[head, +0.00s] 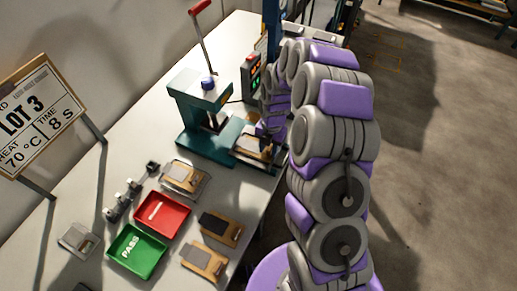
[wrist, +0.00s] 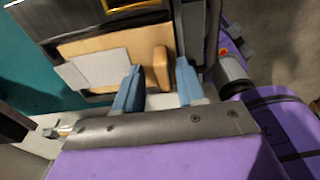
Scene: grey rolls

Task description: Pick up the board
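A tan board (wrist: 115,55) with a grey plate (wrist: 98,70) on it lies on the base of the teal press. A raised tan block (wrist: 162,68) stands at its near right end. My gripper (wrist: 158,85) has two blue fingers apart, one on each side of that block, with gaps showing, so it looks open. In the head view the board (head: 252,146) shows at the front of the press base, and my arm partly hides it and the gripper. Similar boards lie on the table: one on a holder (head: 184,177) and two near the front edge (head: 220,228) (head: 204,261).
The teal press (head: 203,105) has a red-handled lever (head: 200,8). A red tray (head: 162,215) and a green PASS tray (head: 136,250) stand left of the loose boards. A LOT 3 sign (head: 35,115) stands at left.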

